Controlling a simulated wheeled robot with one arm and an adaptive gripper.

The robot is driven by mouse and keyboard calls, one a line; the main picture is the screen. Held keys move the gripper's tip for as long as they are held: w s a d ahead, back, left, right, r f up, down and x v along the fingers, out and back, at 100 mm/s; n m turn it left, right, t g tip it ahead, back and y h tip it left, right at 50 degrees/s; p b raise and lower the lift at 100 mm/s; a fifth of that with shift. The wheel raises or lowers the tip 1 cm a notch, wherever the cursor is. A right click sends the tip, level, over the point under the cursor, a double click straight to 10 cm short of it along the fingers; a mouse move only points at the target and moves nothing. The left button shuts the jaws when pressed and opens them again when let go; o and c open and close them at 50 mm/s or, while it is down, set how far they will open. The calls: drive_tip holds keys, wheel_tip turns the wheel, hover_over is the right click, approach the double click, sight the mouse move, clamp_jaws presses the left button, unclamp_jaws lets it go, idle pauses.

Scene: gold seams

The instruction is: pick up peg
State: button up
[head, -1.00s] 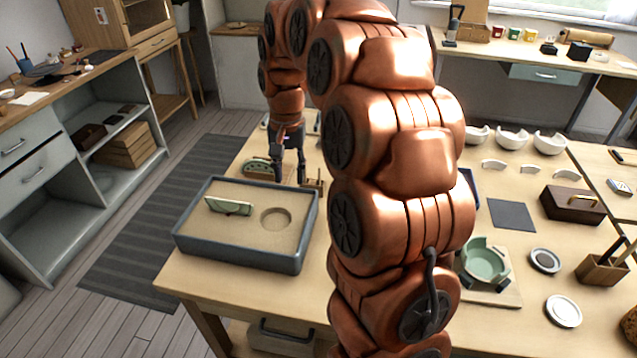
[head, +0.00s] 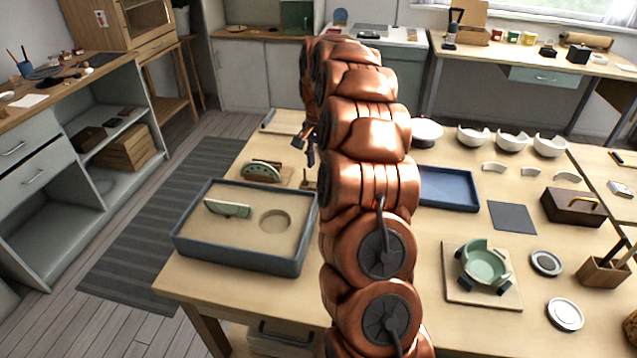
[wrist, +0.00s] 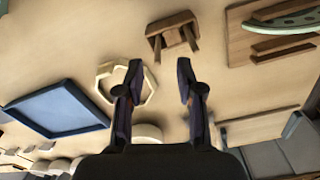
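My gripper (wrist: 160,72) is open in the wrist view, with nothing between its two dark fingers. It also shows in the head view (head: 309,145), partly behind my arm, above the table's far left part. A small wooden piece with two prongs (wrist: 173,31) lies beyond the fingertips in the wrist view, apart from them. In the head view a small wooden piece (head: 309,184) shows at the left edge of my arm, mostly hidden. I cannot tell whether either is the peg or holds it; no separate peg is clear.
A sand-filled tray (head: 186,257) with a green shard stands at the front left. A wooden rack (head: 283,172) with a green piece is behind it. A blue tray (head: 447,205), a green bowl (head: 482,260) on a board and a dark box (head: 573,206) lie right of my arm.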

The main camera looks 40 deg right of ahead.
sight(319, 170)
drive_tip(key=shift+s+a+f+p, duration=0.1)
drive_tip(key=shift+s+f+p, duration=0.15)
drive_tip(key=shift+f, duration=0.5)
drive_tip(key=shift+f+p, duration=0.65)
drive_tip(key=shift+f, duration=1.35)
drive_tip(key=shift+c, duration=0.2)
clamp_jaws()
